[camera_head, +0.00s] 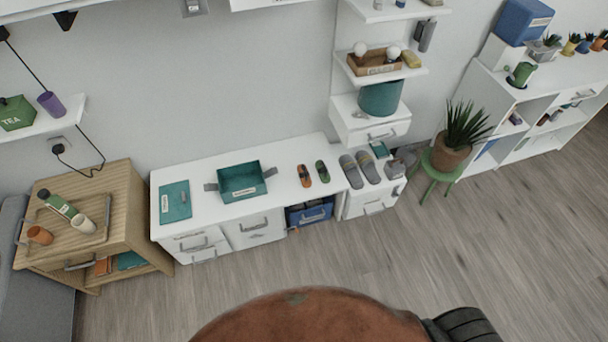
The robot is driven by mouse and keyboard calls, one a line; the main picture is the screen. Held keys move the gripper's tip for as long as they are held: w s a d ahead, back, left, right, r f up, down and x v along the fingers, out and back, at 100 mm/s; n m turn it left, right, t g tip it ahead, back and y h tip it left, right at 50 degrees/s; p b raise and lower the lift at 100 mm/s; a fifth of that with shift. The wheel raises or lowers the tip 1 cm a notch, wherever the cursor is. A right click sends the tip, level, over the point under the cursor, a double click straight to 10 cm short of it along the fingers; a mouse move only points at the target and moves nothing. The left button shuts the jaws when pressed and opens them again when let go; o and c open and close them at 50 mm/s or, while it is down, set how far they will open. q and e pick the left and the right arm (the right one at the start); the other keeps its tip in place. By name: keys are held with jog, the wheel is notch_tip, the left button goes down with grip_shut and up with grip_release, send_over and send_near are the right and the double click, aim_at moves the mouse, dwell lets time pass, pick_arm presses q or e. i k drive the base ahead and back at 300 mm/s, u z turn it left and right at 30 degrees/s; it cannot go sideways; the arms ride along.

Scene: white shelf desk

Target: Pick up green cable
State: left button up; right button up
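A small green elongated item (322,171) lies on the long white desk, near its right end. It may be the green cable, coiled or bundled, but it is too small to tell. A similar orange item (304,176) lies just left of it, a small gap apart. Neither of my grippers is in view, and nothing is holding the green item.
A teal open box (241,181) and a teal board (175,201) are on the desk to the left. Grey slippers (360,170) sit to the right. A blue drawer (310,213) is below. Grey wooden floor (390,260) lies clear in front.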

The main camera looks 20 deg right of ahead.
aim_at(322, 171)
jog(key=z, duration=0.1)
jog(key=i, duration=1.3)
jog(key=z, duration=0.05)
